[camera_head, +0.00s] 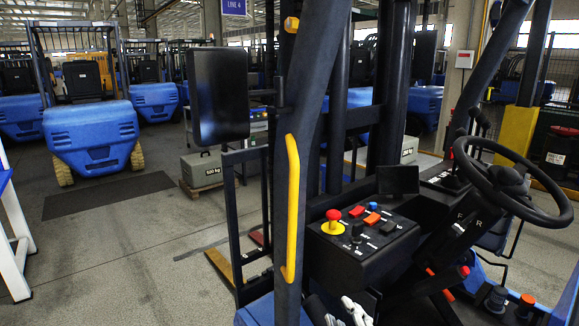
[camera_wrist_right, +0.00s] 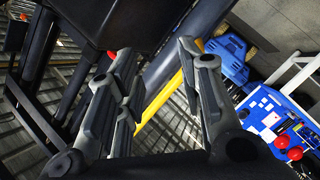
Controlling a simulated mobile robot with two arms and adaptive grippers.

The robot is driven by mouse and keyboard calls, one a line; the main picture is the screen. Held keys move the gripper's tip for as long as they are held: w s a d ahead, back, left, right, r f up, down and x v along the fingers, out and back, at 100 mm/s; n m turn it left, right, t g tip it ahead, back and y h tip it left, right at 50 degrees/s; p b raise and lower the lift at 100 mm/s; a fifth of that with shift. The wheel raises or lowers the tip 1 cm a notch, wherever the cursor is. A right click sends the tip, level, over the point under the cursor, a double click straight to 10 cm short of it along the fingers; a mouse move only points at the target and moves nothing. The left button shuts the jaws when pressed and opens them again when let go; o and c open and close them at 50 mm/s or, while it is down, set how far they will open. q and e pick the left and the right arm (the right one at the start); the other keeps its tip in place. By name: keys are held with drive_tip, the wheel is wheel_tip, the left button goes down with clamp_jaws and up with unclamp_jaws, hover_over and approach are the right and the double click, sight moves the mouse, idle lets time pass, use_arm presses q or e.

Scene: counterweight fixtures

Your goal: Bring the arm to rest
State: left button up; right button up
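My right gripper (camera_head: 342,312) shows only in part at the bottom edge of the head view, low in front of the black control console (camera_head: 365,235). In the right wrist view, the right gripper (camera_wrist_right: 158,55) has its two dark fingers spread apart. Nothing is held between them. A yellow grab bar (camera_wrist_right: 165,95) and a dark pillar pass behind the fingers, apart from them as far as I can tell. My left gripper is in neither view.
The console carries a red mushroom button (camera_head: 333,217) and several coloured switches. A steering wheel (camera_head: 512,183) is at right. A dark pillar with a yellow grab bar (camera_head: 292,205) stands left of the console. Blue forklifts (camera_head: 92,130) and a 500 kg weight (camera_head: 207,167) stand beyond.

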drive_tip(key=s+d+f+m+g+h, duration=0.1)
drive_tip(key=s+d+f+m+g, duration=0.2)
drive_tip(key=s+f, duration=0.35)
drive_tip(key=s+d+f+m+g+h, duration=0.1)
drive_tip(key=s+d+f+m+g, duration=0.25)
drive_tip(key=s+f, duration=0.3)
drive_tip(key=s+d+f+m+g, duration=0.1)
drive_tip(key=s+f+m+g, duration=0.15)
drive_tip(key=s, duration=0.55)
drive_tip(key=s+d+f+m+g, duration=0.1)
drive_tip(key=s+d+f+g, duration=0.2)
drive_tip(key=s, duration=0.5)
wheel_tip(320, 180, down, 25)
drive_tip(key=a+g, duration=0.2)
drive_tip(key=s+d+f, duration=0.1)
drive_tip(key=s+f, duration=0.7)
drive_tip(key=f, duration=0.1)
drive_tip(key=s+d+f+n+g, duration=0.1)
drive_tip(key=s+d+f, duration=0.1)
drive_tip(key=s+f, duration=0.7)
drive_tip(key=shift+s+d+f+b, duration=0.15)
drive_tip(key=shift+s+d+b, duration=0.15)
drive_tip(key=shift+b, duration=0.15)
